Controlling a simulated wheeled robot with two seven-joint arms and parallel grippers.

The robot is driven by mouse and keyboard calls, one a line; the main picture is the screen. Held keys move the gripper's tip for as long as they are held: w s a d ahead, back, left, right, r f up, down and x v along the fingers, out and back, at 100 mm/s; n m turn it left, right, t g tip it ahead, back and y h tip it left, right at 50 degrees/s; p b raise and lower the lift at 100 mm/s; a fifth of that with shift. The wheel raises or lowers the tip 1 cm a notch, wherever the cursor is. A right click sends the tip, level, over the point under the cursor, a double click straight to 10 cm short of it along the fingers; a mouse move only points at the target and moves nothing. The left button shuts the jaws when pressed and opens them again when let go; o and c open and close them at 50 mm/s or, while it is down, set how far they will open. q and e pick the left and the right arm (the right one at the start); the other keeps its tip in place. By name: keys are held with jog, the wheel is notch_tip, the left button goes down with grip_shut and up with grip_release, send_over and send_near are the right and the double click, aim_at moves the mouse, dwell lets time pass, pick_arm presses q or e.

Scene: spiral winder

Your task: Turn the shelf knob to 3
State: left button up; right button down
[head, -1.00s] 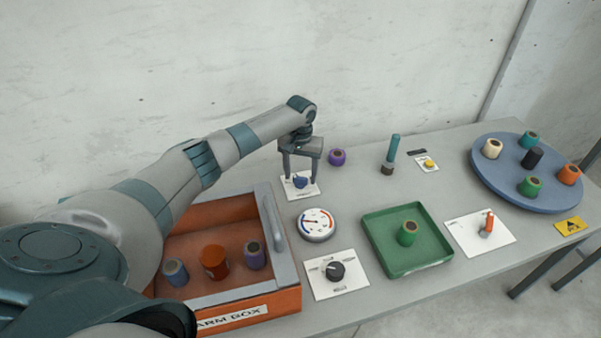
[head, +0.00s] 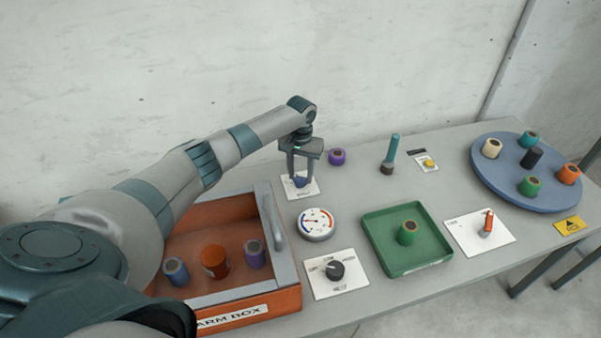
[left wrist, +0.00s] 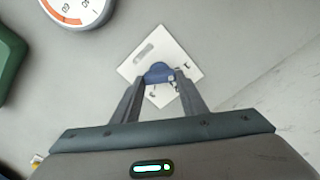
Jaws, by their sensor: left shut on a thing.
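A blue knob (head: 299,182) sits on a small white card (head: 303,191) at the back of the table, beyond the dial gauge. In the left wrist view the knob (left wrist: 158,73) shows between my fingertips, on its white card (left wrist: 181,52) with small dark marks. The marks are too small to read. My left gripper (head: 302,180) points down from above and is shut on the blue knob. The fingers hide part of the knob and card. My right gripper is not in view.
An orange box (head: 288,300) with a grey handle stands in front, left. A gauge (head: 317,224), a black knob on a card (head: 336,270), a green tray (head: 408,262) and a purple spool (head: 337,157) are nearby. A blue turntable (head: 490,180) stands far right.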

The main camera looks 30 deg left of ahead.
pick_arm(q)
jog(key=m+p, duration=0.1)
jog(key=m, duration=0.1)
jog(key=shift+d+r+m, duration=0.1)
jog(key=shift+r+m, duration=0.05)
jog(key=shift+m, duration=0.25)
jog(key=m, duration=0.2)
jog(key=shift+m+p, duration=0.3)
jog(key=m, duration=0.2)
jog(key=shift+d+m, duration=0.1)
jog(key=shift+m, duration=0.3)
jog(key=m, duration=0.3)
jog(key=shift+m, duration=0.3)
jog(key=m, duration=0.5)
jog(key=shift+s+d, duration=0.1)
jog(key=m, duration=0.4)
jog(key=shift+s+m+b, duration=0.1)
jog(key=shift+m+b, duration=0.2)
jog(key=shift+m, duration=0.8)
jog(key=o, duration=1)
